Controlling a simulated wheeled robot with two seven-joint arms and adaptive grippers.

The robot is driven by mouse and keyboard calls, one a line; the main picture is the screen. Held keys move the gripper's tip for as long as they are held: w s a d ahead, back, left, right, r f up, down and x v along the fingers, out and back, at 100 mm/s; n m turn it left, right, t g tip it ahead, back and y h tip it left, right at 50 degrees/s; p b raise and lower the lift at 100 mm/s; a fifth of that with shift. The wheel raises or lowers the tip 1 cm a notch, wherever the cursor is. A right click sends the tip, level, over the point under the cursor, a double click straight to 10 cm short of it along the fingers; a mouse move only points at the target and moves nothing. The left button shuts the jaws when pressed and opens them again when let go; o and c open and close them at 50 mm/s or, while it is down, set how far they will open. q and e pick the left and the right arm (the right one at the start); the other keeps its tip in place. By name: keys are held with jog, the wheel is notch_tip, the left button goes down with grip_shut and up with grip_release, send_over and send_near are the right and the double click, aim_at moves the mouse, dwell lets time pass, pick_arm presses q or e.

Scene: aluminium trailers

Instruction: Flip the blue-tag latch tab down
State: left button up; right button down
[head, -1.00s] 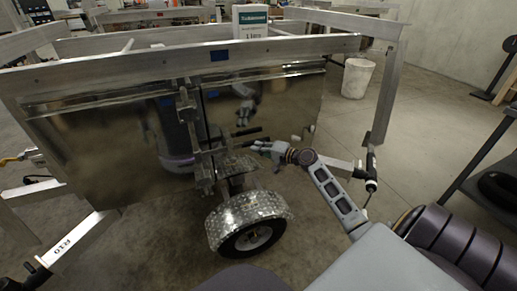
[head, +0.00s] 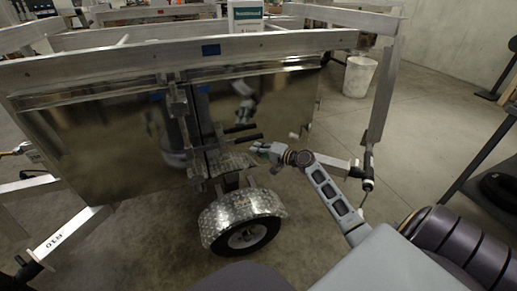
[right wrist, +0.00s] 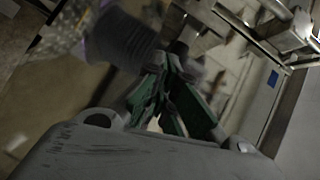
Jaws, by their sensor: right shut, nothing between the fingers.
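The trailer's shiny side panels (head: 100,135) meet at an upright latch bar (head: 181,110) in the head view. Two dark-gripped levers, an upper one (head: 240,128) and a lower one (head: 247,138), stick out to the right beside the bar. I cannot tell for sure which part is the latch tab. My right gripper (head: 258,148) is shut and empty, just right of and below the lower lever's tip, apparently apart from it. Its green fingers (right wrist: 172,105) are together in the right wrist view. My left gripper is out of view.
A diamond-plate fender (head: 243,208) and a wheel (head: 246,236) are below my right gripper. A trailer post (head: 385,95) stands to the right. A white bucket (head: 359,76) is behind it. Open concrete floor (head: 435,125) lies right of the post.

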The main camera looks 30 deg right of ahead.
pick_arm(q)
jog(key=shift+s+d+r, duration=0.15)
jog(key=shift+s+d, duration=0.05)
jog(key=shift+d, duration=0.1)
pick_arm(e)
jog(key=s+d+f, duration=0.2)
jog(key=s+f, duration=0.2)
jog(key=s, duration=0.5)
jog(key=shift+d+f, duration=0.2)
dwell(0.7)
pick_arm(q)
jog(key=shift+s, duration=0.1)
